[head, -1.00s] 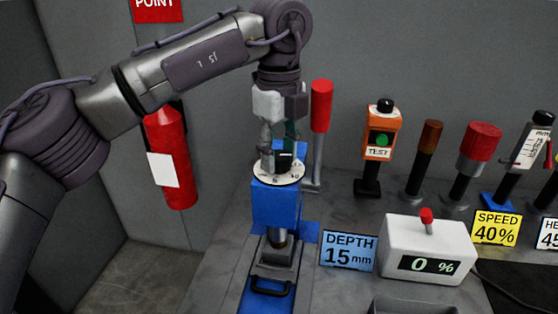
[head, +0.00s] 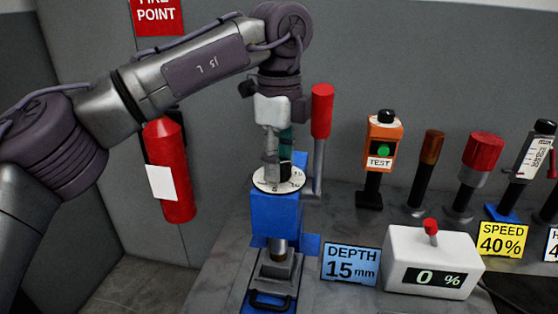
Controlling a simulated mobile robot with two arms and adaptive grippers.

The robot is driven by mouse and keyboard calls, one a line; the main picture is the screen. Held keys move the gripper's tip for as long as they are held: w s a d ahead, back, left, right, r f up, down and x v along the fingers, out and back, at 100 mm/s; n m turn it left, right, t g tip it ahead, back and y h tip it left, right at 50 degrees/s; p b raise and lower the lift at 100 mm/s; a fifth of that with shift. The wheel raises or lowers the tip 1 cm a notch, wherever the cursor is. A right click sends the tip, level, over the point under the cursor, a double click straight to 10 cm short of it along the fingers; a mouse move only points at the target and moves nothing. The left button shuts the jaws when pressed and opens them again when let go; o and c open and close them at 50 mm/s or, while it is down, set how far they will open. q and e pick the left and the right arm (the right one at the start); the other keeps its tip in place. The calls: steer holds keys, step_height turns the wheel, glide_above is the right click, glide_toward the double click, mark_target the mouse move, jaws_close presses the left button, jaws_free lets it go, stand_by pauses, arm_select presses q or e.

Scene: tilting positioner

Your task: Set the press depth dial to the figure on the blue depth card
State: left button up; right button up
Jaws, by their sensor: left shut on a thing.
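The press (head: 275,212) is a blue body with a white round depth dial (head: 266,185) on top. My left gripper (head: 279,160) points down over the dial and is shut on its dark knob (head: 285,168). The gripper covers part of the dial, and its figures are too small to read surely. The blue depth card (head: 350,264) reads "DEPTH 15 mm" and stands to the right of the press. My right gripper is not in view.
A red-topped lever (head: 321,115) stands close behind the dial. A white box (head: 433,262) with a red switch shows "0 %". The orange TEST box (head: 382,148), several posts and the yellow SPEED 40% card (head: 500,240) stand to the right. A fire extinguisher (head: 172,170) hangs at the left.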

arm_select(q)
steer(key=shift+r, duration=0.15)
steer(key=o, duration=1.1)
steer(key=shift+o, duration=0.2)
step_height(320, 180, up, 12)
